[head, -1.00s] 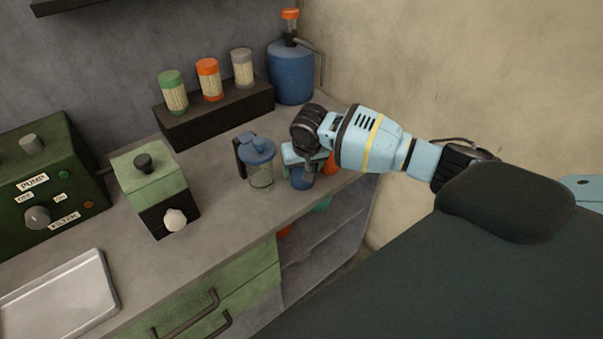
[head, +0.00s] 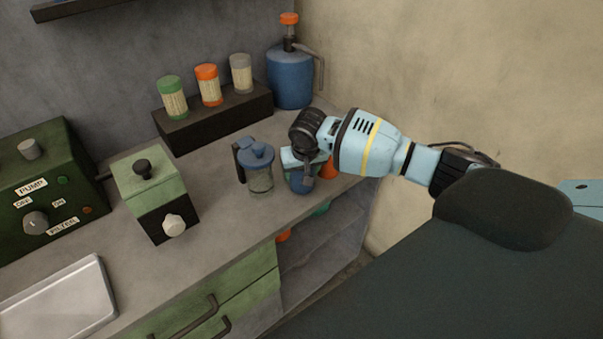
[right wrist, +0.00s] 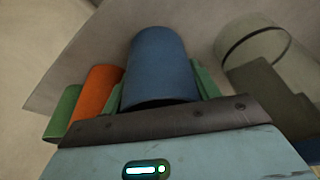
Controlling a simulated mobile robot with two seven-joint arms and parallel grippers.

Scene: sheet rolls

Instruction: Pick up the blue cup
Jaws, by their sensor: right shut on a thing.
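The blue cup (head: 299,186) stands near the right end of the counter, mostly hidden behind my right gripper (head: 303,172) in the head view. In the right wrist view the blue cup (right wrist: 158,65) fills the middle, between the two green fingers of my right gripper (right wrist: 160,88). The gripper is shut on the cup. Whether the cup's base touches the counter is hard to tell. My left gripper is not in view.
A glass jar with a blue lid (head: 259,172) stands just left of the cup. An orange cup (head: 328,168) is close behind it, and a green one (right wrist: 65,112) shows in the right wrist view. A blue jug (head: 290,80) stands at the back. The counter's front edge is near.

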